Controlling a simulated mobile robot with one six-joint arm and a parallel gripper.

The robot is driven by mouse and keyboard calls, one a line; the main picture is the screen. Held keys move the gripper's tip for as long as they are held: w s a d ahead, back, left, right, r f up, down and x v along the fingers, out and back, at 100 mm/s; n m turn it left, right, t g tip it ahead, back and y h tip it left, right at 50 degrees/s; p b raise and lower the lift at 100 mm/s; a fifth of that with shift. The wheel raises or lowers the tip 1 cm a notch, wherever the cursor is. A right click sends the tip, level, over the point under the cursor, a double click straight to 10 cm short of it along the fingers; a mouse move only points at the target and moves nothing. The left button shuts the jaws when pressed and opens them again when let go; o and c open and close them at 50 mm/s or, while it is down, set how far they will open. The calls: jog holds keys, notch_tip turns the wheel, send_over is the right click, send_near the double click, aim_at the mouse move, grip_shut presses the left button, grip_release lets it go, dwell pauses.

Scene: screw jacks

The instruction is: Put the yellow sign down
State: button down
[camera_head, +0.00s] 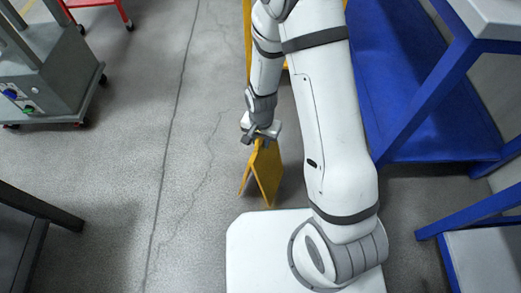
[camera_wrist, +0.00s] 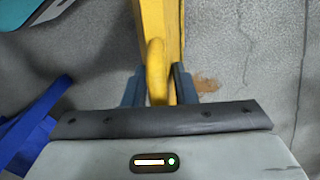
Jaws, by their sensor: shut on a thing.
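The yellow sign (camera_head: 266,174) is a folded A-shaped floor sign, seen in the head view just in front of my white base. My gripper (camera_head: 262,137) is shut on its top and points down at it. In the wrist view the sign's yellow top loop (camera_wrist: 156,72) sits between the two dark fingers of my gripper (camera_wrist: 159,88). The sign hangs or stands upright with its two legs spread a little. I cannot tell whether its lower edges touch the floor. My arm hides part of the area to its right.
A blue-framed bench (camera_head: 420,135) stands on the right. A grey wheeled machine (camera_head: 48,75) is at the upper left, with a red cart (camera_head: 98,5) behind it. A dark table (camera_head: 38,210) is at the lower left. Grey floor (camera_head: 170,160) left of the sign is clear.

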notch_tip(320, 180, down, 4)
jog(key=shift+r+b, duration=0.15)
jog(key=shift+b, duration=0.65)
jog(key=shift+r, duration=0.1)
jog(key=c, duration=1.2)
grip_release()
jog(key=shift+o, duration=0.2)
